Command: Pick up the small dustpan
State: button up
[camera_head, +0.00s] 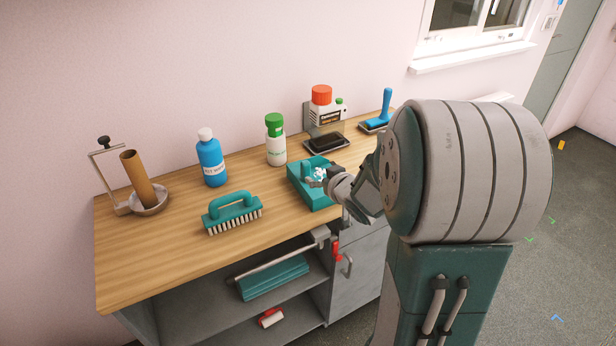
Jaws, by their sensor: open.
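A small teal dustpan (302,196) lies on the wooden tabletop, near the front edge right of the middle. It has a raised teal handle part, and some white bits show on it. My gripper (319,177) is open, directly over or at the dustpan. My arm comes in from the right and covers part of the dustpan's right side. I cannot tell whether the fingers touch it.
A teal scrub brush (232,212), blue bottle (211,160), green-capped bottle (276,145), red-capped container (322,112), blue-handled tool (384,110) and roll holder (147,188) stand on the table (130,265). A long-handled teal dustpan (275,280) and red-white item (271,318) lie below.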

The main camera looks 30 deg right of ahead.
aim_at(308, 171)
jog(key=x, duration=0.6)
jog(key=shift+f, duration=0.2)
jog(key=x, duration=0.5)
jog(key=shift+s+d+f, duration=0.1)
jog(key=shift+f, duration=0.05)
grip_shut()
